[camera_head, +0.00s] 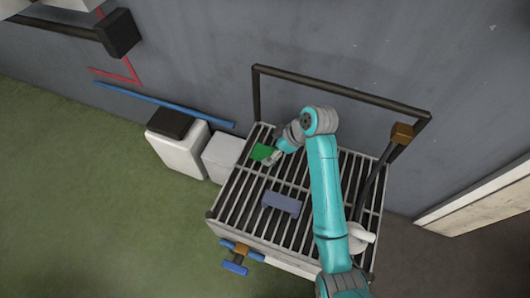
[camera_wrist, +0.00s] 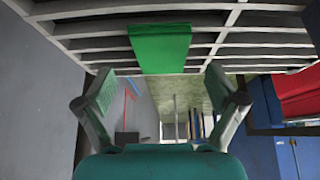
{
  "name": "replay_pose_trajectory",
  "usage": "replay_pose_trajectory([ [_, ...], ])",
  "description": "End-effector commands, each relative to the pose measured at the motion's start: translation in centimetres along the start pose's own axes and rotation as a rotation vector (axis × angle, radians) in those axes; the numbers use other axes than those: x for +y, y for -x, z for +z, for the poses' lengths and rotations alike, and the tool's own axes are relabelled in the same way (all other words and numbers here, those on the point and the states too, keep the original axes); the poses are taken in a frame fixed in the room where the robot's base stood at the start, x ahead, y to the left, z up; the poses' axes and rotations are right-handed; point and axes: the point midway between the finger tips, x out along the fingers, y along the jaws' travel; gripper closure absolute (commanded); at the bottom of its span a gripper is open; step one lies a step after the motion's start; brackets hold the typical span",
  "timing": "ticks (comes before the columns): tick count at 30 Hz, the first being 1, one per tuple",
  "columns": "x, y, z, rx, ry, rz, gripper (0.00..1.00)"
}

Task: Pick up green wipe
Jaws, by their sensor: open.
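The green wipe (camera_head: 260,152) lies on the slatted metal top of a table, toward its far left side in the head view. In the wrist view, the wipe (camera_wrist: 160,48) is a flat green rectangle against the pale slats, centred between the fingers and just beyond their tips. My gripper (camera_head: 273,158) is beside the wipe in the head view, at its lower right, and partly overlaps the view of it. In the wrist view my gripper (camera_wrist: 159,75) is open, with both fingers spread wider than the wipe and nothing between them. Whether a finger touches the wipe cannot be told.
A blue-grey block (camera_head: 282,203) lies on the slatted table (camera_head: 232,226) nearer its front. A dark rail frame (camera_head: 340,91) stands along the table's back. White boxes (camera_head: 178,158) stand left of the table. A white object (camera_head: 361,237) is at the right front corner.

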Motion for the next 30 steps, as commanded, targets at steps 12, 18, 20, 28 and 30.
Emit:
replay_pose_trajectory([
  [12, 0.0, -2.8, -0.1, 0.000, 0.000, 0.000, 0.06],
  [18, 0.0, -2.8, -0.1, 0.000, 0.000, 0.000, 0.34],
  [20, 0.0, -2.8, -0.1, 0.000, 0.000, 0.000, 0.49],
  [28, 0.0, -2.8, -0.1, 0.000, 0.000, 0.000, 0.60],
  [30, 0.0, -2.8, -0.1, 0.000, 0.000, 0.000, 0.60],
])
